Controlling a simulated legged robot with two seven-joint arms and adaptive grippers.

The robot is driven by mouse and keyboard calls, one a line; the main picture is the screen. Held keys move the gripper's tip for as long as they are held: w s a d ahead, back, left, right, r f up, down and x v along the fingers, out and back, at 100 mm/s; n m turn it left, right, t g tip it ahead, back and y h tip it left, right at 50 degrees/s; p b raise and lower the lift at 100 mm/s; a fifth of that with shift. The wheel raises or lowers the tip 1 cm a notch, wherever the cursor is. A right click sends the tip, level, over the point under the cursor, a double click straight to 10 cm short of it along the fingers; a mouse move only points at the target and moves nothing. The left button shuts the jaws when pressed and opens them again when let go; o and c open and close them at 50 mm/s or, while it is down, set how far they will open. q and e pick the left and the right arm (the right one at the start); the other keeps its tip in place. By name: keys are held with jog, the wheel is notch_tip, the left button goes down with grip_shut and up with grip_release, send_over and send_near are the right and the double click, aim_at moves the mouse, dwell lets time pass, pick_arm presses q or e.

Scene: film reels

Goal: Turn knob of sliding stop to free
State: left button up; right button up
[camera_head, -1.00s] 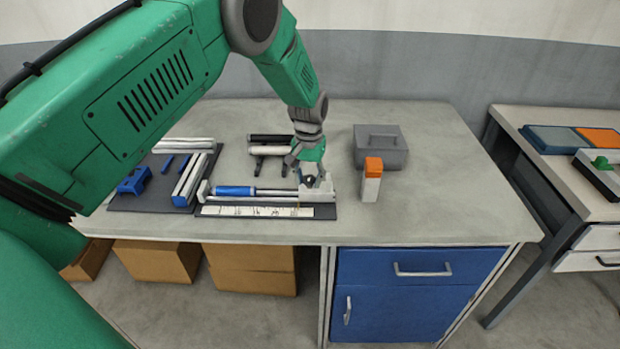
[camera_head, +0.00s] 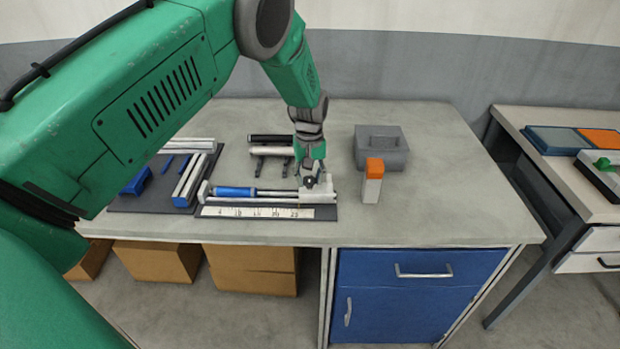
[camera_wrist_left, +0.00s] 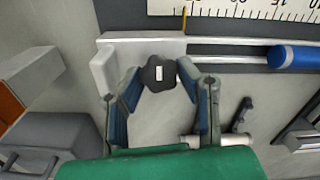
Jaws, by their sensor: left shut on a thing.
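The sliding stop (camera_head: 322,198) is a pale grey block at the right end of a rail with a blue sleeve. It also shows in the left wrist view (camera_wrist_left: 107,62). Its knob (camera_wrist_left: 158,74) is dark and lobed, with a small white mark on top. My left gripper (camera_head: 311,180) is above the stop, pointing down. In the left wrist view its two blue-padded fingers (camera_wrist_left: 159,82) are closed on opposite sides of the knob. The knob is small and partly covered by the fingers in the head view. My right gripper is not in view.
A ruler strip (camera_head: 262,212) runs along the rail's front. Dark and white rollers (camera_head: 270,146) lie behind. The bench (camera_head: 440,200) is clear further right.

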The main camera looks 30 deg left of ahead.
aim_at(310, 178)
pick_arm(q)
jog(key=shift+w+r, duration=0.35)
jog(key=shift+r, duration=0.05)
jog(key=o, duration=0.9)
jog(key=shift+c, duration=0.2)
jog(key=shift+s+r, duration=0.15)
jog(key=shift+r, duration=0.1)
notch_tip(310, 178, up, 11)
jog(key=shift+f, duration=0.2)
jog(key=shift+s, duration=0.1)
